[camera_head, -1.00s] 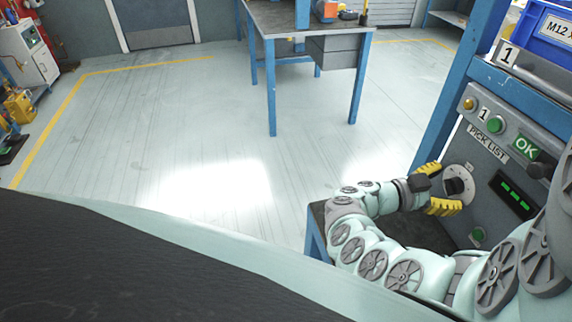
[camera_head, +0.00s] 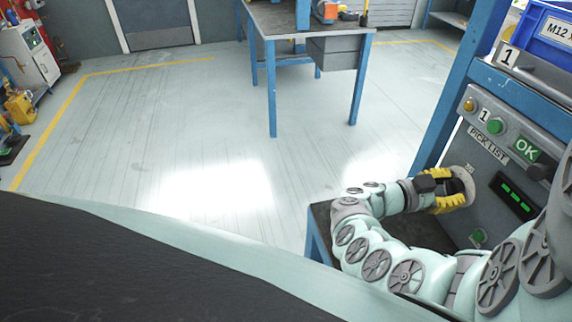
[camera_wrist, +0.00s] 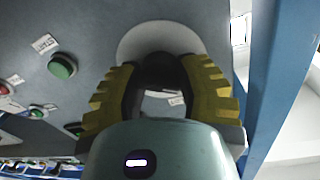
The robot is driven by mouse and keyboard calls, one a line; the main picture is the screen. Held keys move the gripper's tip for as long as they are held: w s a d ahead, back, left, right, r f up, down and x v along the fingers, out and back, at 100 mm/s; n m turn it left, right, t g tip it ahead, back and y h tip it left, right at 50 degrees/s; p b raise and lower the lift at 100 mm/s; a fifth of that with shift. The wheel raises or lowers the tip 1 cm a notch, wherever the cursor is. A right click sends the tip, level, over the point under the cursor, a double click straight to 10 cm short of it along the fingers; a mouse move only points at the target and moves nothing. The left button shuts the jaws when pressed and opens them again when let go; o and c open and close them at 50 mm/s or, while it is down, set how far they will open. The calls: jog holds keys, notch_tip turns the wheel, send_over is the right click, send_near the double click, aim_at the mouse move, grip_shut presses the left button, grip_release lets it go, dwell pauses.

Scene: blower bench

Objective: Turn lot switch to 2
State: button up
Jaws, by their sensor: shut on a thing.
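The lot switch is a black knob (camera_wrist: 160,68) on a pale round dial plate (camera_wrist: 135,38), on the grey control panel (camera_head: 457,224). In the wrist view the two yellow fingers of my gripper (camera_wrist: 160,85) stand on either side of the knob and are shut on it. In the head view my gripper (camera_head: 454,188) is at the panel's left part and covers most of the dial (camera_head: 466,174). The knob's pointer and most of the dial markings are hidden, so its setting cannot be read.
The panel has a green button (camera_head: 495,126), an amber lamp (camera_head: 469,105), a green OK sign (camera_head: 526,149) and a display with green bars (camera_head: 513,195). A blue post (camera_head: 448,115) stands left of the panel. Open floor (camera_head: 170,140) lies further left.

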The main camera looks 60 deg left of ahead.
grip_shut()
jog(key=shift+f+m, duration=0.1)
jog(key=shift+m, duration=0.2)
jog(key=shift+f+m+b, duration=0.15)
jog(key=shift+m+b, duration=0.35)
jog(key=shift+b, duration=0.2)
jog(key=m+b, duration=0.3)
jog(key=m, duration=0.1)
jog(key=shift+y, duration=0.3)
jog(key=m+b, duration=0.4)
jog(key=shift+a+m, duration=0.1)
jog(key=shift+m, duration=0.2)
jog(key=m+b, duration=0.3)
jog(key=m, duration=0.1)
jog(key=shift+y, duration=0.3)
jog(key=shift+r+m, duration=0.2)
jog(key=shift+m, duration=0.1)
jog(key=shift+r+b, duration=0.15)
jog(key=shift+b, duration=0.15)
